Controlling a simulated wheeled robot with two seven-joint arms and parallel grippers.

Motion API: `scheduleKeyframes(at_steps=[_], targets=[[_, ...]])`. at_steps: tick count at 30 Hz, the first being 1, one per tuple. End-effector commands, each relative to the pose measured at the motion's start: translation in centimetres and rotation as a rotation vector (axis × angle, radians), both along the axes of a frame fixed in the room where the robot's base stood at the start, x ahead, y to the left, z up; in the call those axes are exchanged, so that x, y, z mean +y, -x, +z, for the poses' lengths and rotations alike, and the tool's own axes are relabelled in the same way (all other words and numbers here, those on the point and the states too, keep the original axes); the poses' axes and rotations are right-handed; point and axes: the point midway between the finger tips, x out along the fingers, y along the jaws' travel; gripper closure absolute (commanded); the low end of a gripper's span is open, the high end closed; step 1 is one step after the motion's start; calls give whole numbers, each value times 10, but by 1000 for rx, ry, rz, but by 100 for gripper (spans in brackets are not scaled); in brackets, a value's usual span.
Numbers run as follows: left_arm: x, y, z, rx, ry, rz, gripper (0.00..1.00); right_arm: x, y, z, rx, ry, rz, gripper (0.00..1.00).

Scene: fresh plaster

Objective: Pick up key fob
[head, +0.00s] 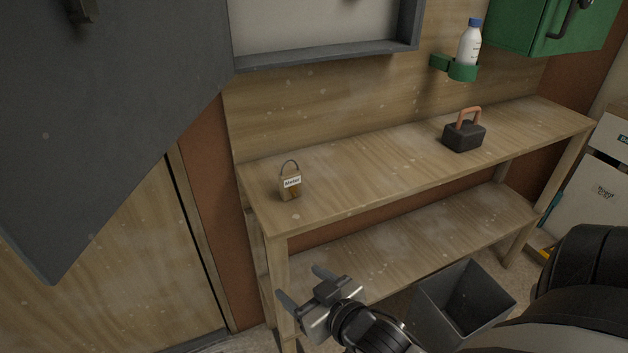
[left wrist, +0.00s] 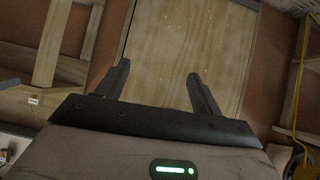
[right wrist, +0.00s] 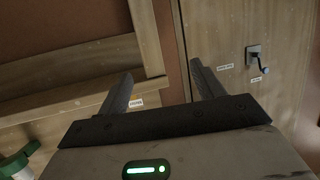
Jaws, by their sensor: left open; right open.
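A small tan block with a dark loop on top and a white label, which looks like the key fob (head: 290,188), stands on the left end of the wooden workbench (head: 370,172). My right gripper (head: 303,284) is open and empty, lower than the bench top and in front of its left end, apart from the fob. Its open fingers also show in the right wrist view (right wrist: 162,70). My left gripper (left wrist: 158,74) is open and empty in the left wrist view, facing a wooden panel; it is out of the head view.
A black box with an orange handle (head: 464,137) stands farther right on the bench. A bottle (head: 468,48) sits in a green wall holder. A grey open door (head: 105,100) hangs at the left. A grey bin (head: 435,310) stands in front. The bench middle is clear.

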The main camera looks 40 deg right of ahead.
Motion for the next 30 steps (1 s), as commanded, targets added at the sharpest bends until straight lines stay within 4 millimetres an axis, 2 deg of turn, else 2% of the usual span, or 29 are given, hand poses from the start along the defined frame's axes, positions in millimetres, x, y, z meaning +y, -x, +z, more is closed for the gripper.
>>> scheduleKeyframes(at_steps=[1, 3, 7, 11, 18, 21, 30], targets=[[-1, 1, -12, -2, 6, -1, 33, -25, -14, 14, -101, 5, -55, 33], [-3, 1, -13, -6, 14, -1, 33, -52, -25, 42, -213, 5, -111, 33], [-5, 3, -10, -6, 25, -2, 33, -79, -36, 74, -328, 9, -158, 33], [-5, 3, -3, -10, 26, -5, 33, -86, -57, 81, -343, 10, -163, 33], [-4, 3, -1, -11, 14, -10, 33, -93, -108, 81, -338, 8, -162, 33], [-4, 3, -3, -8, 11, -10, 33, -95, -124, 79, -336, 9, -162, 33], [-3, 4, -4, -1, 6, -12, 33, -98, -147, 82, -335, 9, -162, 33]])
